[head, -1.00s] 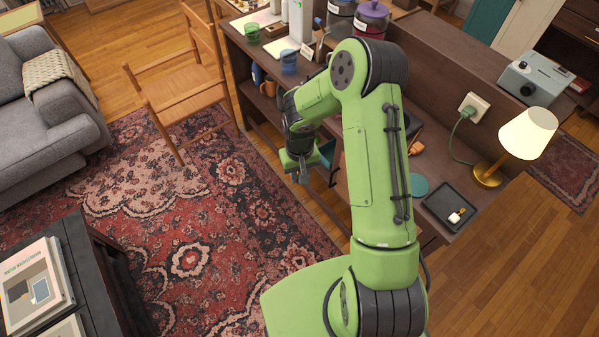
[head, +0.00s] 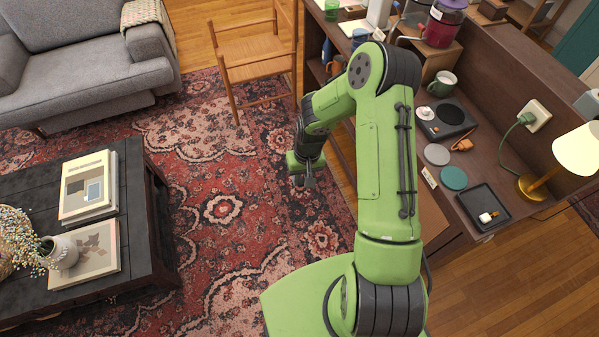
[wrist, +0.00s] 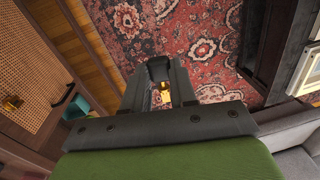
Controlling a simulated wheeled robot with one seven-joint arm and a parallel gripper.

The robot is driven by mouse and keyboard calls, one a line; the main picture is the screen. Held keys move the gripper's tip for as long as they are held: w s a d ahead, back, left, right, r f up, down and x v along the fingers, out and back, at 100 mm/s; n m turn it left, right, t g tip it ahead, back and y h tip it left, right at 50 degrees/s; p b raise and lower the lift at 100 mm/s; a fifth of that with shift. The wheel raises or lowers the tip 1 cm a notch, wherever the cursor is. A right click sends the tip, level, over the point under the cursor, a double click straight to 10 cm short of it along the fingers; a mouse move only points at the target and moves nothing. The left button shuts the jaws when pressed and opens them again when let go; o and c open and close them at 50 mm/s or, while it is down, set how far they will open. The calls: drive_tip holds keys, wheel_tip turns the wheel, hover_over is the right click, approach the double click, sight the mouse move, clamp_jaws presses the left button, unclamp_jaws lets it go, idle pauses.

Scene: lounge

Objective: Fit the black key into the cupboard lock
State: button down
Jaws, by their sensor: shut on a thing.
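My gripper (head: 305,180) is over the rug, left of and apart from the cupboard front in the head view. In the wrist view, my gripper (wrist: 158,68) has its dark fingers closed together at the tips. The thing they hold, taken to be the black key, is barely distinguishable from the dark fingers. A small yellow, brass-like piece (wrist: 167,97) shows between the fingers. The keyhole cannot be made out.
A wooden chair (head: 260,55) stands beyond my gripper. A dark coffee table (head: 130,265) with books and a grey sofa (head: 95,55) are to the left. The cabinet top carries a black tray (head: 483,208) and a lamp (head: 570,155). Open rug lies between.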

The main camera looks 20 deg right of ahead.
drive_tip(key=w+d+f+m+t+y+b, duration=0.2)
drive_tip(key=d+f+m+t+y+b, duration=0.15)
drive_tip(key=f+b, duration=0.35)
drive_tip(key=w+d+f+m+t+y+b, duration=0.1)
drive_tip(key=d+f+m+t+y+b, duration=0.2)
drive_tip(key=f+b, duration=0.4)
drive_tip(key=s+d+f+m+t+h+b, duration=0.1)
drive_tip(key=d+m+t+h+b, duration=0.6)
drive_tip(key=d, duration=1.8)
drive_tip(key=shift+d+m+t+b, duration=0.2)
drive_tip(key=shift+m+t+b, duration=1.45)
drive_tip(key=shift+t, duration=0.6)
drive_tip(key=shift+s+d+b, duration=0.15)
drive_tip(key=shift+d+b, duration=0.4)
drive_tip(key=shift+d, duration=0.85)
drive_tip(key=c, duration=0.8)
unclamp_jaws()
